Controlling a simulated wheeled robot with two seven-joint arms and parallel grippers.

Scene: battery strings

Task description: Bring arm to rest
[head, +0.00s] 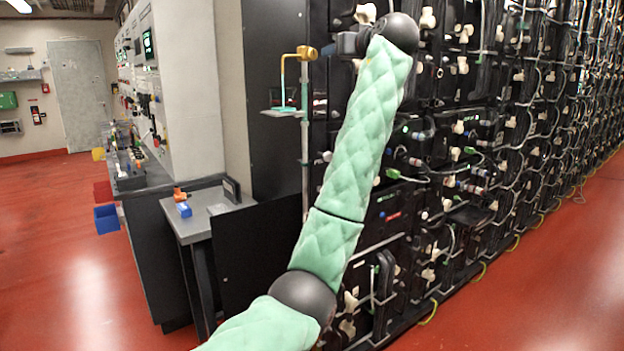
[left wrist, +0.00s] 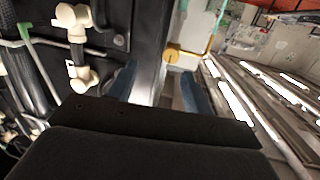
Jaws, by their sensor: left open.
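My left arm, in a green quilted sleeve, rises through the middle of the head view. Its left gripper (head: 336,47) is at the top, pointing left, close to the battery rack. In the left wrist view the two bluish fingers of the left gripper (left wrist: 160,86) stand apart with nothing between them. A yellow bent pipe (head: 284,72) on a pole is just left of the gripper. Its round yellow fitting (left wrist: 175,53) shows just beyond the fingers in the left wrist view; I cannot tell whether they touch. My right gripper is not in view.
The black battery rack (head: 470,115) with white connectors and cables fills the right, close behind the arm. A grey side table (head: 200,228) with a blue item (head: 184,209) stands left of the arm. Blue and red bins (head: 107,218) hang beyond it. Red floor is clear at left and right.

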